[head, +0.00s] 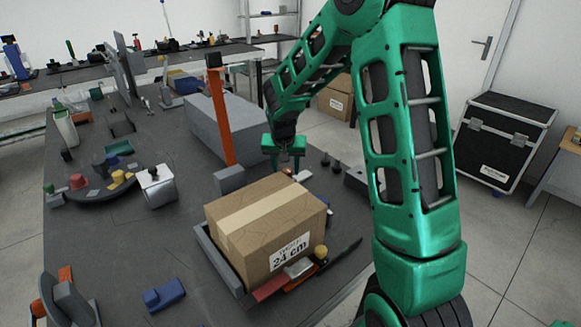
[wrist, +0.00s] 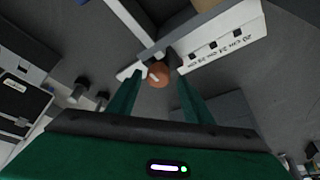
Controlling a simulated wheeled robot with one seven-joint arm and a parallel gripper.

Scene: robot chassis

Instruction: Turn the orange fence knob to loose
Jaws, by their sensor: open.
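The orange knob (wrist: 158,74) shows in the wrist view, round, beside a pale bar and a grey slotted part. My gripper (wrist: 157,82) is open, with one green finger on each side of the knob as seen from the wrist. I cannot tell whether the fingers touch it. In the head view my gripper (head: 285,164) points down behind the cardboard box. The knob is not clear there. A white scale plate (wrist: 225,38) with centimetre marks lies beside the knob in the wrist view.
A cardboard box (head: 265,222) labelled 24 cm sits in a grey tray in front of my gripper. A tall orange post (head: 220,115) stands to the left. A long grey block (head: 205,125) lies behind. Small dark posts (head: 337,166) stand to the right.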

